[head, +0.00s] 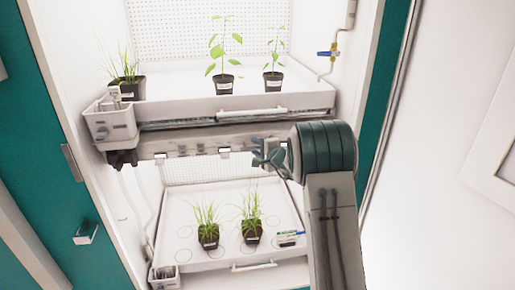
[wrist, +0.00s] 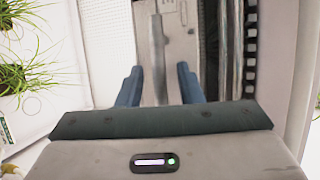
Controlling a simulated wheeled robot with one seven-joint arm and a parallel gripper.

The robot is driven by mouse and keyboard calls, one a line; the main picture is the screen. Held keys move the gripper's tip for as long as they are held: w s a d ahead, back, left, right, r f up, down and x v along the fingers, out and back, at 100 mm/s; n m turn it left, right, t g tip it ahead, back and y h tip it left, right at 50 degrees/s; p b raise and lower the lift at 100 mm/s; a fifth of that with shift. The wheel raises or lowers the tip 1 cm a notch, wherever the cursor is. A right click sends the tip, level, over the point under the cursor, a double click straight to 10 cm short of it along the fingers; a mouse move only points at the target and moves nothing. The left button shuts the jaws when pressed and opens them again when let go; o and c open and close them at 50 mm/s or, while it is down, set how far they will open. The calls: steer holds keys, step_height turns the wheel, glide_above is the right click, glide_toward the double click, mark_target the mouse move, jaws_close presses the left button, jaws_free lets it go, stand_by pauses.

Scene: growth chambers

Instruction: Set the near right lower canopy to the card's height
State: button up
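The lower canopy (head: 188,147) appears as a grey bar across the chamber, just under the upper shelf and above the lower tray (head: 190,262). My gripper (head: 262,154) is at its right part. In the wrist view my gripper's two blue fingers (wrist: 158,78) are apart, with a slim grey bar (wrist: 157,50) between them and gaps visible on both sides. The card (head: 290,238) lies or leans at the right of the lower tray; its writing is too small to read. Its edge also shows in the wrist view (wrist: 6,135). My arm hides the canopy's right end.
Two potted grasses (head: 208,235) (head: 252,231) stand on the lower tray. The upper tray (head: 180,106) holds several potted plants. A white box (head: 110,122) hangs at the upper left corner. A blue-handled valve (head: 327,54) is on the right wall.

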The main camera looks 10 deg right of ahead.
jaws_close()
steer(key=shift+f, duration=0.15)
step_height(320, 180, down, 10)
steer(key=b, duration=1.3)
steer(key=shift+b, duration=0.4)
jaws_free()
steer(key=shift+s, duration=0.1)
